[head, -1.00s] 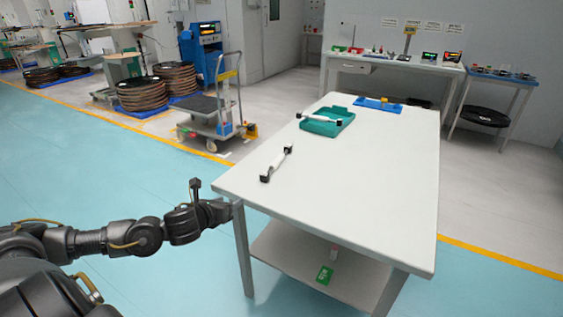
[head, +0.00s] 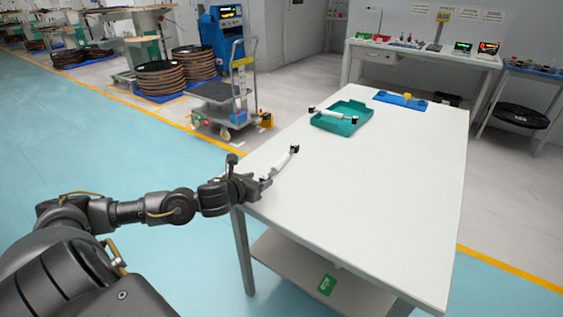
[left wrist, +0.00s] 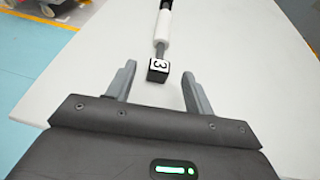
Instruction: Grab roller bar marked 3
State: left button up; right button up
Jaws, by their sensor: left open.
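The roller bar marked 3 (head: 281,162) lies on the white table near its left edge. In the left wrist view the bar (left wrist: 164,30) is white with a dark shaft, and its black end block carries a white face with a 3. My left gripper (head: 264,182) is at the table's left edge, at the near end of the bar. In the left wrist view the gripper (left wrist: 159,85) is open, with the end block just ahead and between the line of its two fingers. The fingers do not touch it. My right gripper is not in view.
A second roller bar (head: 334,114) lies across a green tray (head: 357,127) farther back on the table (head: 385,190). A blue holder (head: 388,99) sits behind it. A trolley (head: 222,105) stands on the floor left of the table. The table's right half is clear.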

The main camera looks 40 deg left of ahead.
aim_at(265, 176)
pick_arm(q)
jog(key=shift+w+a+f, duration=0.1)
jog(key=shift+w+f, duration=0.15)
jog(key=shift+w, duration=0.35)
jog(key=p+x, duration=0.1)
jog(key=x, duration=0.3)
jog(key=shift+w+f, duration=0.3)
jog(key=shift+w, duration=0.25)
jog(key=c, duration=1.1)
jog(key=shift+r, duration=0.1)
grip_shut()
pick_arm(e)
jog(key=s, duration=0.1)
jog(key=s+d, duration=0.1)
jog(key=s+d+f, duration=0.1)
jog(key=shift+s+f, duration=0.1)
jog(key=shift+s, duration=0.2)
